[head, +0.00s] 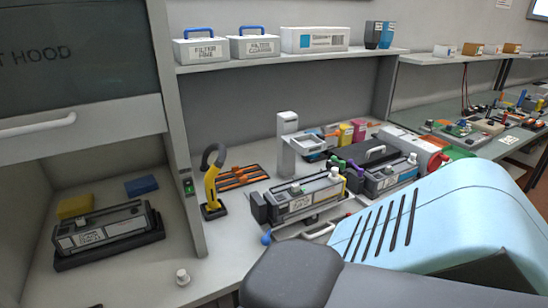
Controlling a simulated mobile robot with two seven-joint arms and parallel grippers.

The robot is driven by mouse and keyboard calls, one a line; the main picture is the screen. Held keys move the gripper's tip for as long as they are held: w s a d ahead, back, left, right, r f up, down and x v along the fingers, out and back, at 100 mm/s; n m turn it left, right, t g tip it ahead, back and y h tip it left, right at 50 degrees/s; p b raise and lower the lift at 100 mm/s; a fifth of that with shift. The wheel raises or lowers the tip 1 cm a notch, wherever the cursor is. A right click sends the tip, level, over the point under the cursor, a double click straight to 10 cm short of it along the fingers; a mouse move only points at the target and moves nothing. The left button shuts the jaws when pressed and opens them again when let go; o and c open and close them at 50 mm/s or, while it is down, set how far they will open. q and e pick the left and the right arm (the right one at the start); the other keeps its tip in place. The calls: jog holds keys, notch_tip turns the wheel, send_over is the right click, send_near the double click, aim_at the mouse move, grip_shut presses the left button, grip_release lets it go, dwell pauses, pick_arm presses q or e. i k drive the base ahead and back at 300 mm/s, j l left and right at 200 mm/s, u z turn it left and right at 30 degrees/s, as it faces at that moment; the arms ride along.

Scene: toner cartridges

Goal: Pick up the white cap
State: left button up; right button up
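A small white cap (182,277) stands by itself on the light bench top at the lower left, near the front edge. It looks like a short round knob with a wider base. Neither gripper shows in the head view. A large light blue and dark grey part, which looks like my own arm, fills the lower right and hides part of the bench. No gripper is seen near the cap.
A dark toner cartridge (105,232) lies in the hood bay, left of the cap. More cartridges (303,197) and a yellow-black tool (212,182) stand on the bench to the right. The bench around the cap is clear.

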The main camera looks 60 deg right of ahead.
aim_at(183, 280)
jog(key=i+j, duration=0.1)
jog(key=i, duration=0.2)
jog(key=i+j, duration=0.15)
jog(key=i, duration=0.15)
jog(key=z, duration=1.15)
